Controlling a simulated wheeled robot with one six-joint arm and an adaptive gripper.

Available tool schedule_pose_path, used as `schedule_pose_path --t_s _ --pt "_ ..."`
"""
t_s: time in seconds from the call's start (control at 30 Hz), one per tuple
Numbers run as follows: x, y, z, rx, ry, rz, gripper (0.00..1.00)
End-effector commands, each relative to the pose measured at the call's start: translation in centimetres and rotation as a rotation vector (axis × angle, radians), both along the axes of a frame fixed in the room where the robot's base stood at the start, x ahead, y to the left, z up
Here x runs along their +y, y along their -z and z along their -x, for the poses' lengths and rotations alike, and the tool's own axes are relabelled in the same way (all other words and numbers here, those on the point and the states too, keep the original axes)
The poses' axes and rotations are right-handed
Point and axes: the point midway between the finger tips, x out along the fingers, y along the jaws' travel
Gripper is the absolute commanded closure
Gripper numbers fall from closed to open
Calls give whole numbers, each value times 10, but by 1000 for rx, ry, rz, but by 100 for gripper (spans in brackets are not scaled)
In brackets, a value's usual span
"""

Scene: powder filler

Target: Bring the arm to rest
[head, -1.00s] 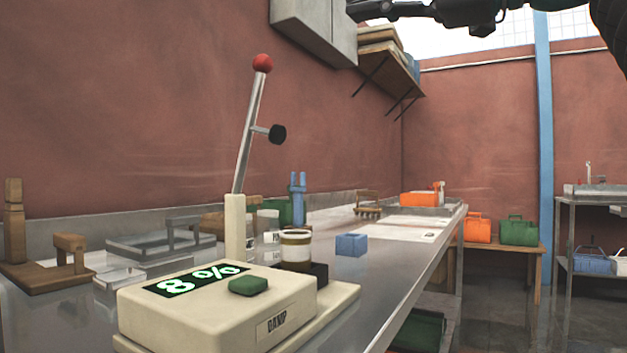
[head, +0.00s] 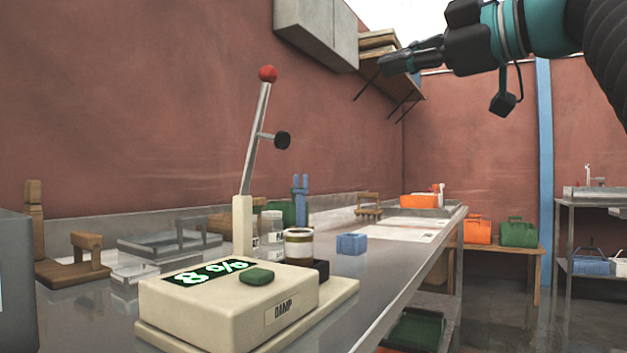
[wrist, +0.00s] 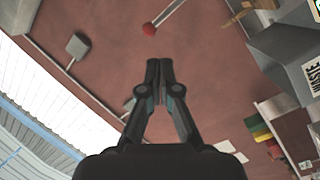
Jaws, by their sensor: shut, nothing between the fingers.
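My gripper (head: 402,60) is at the upper right of the head view, high above the bench and pointing left. It is shut and holds nothing. In the wrist view its fingers (wrist: 160,68) meet, with the red wall behind them. The powder filler (head: 235,305) stands on the bench at the front, with a display reading 8 % and a green button (head: 257,277). Its lever with a red knob (head: 267,73) stands nearly upright, tilted slightly right. The gripper is well apart from the lever and the filler.
A jar (head: 298,243) stands by the filler, and a blue block (head: 351,244) sits farther right on the steel bench (head: 385,275). A wall cabinet (head: 318,30) and a shelf (head: 400,80) are near the gripper in the head view. A grey box (head: 15,285) stands at the left edge.

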Motion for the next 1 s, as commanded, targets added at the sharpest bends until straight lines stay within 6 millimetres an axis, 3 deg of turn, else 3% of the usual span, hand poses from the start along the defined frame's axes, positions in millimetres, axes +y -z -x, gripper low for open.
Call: schedule_pose_path --t_s 0.1,0.2,0.3,0.43,0.67,0.8,1.0 --pt "-31 48 -38 259 135 -162 100" --pt "-54 95 -60 471 267 -301 100" --pt "-71 151 -73 671 407 -431 100" --pt "-86 227 -74 889 594 -566 100" --pt "-95 357 -42 1148 904 -695 100" --pt "-93 430 -6 1236 1067 -699 100" --pt "-85 522 56 1294 1221 -592 100"
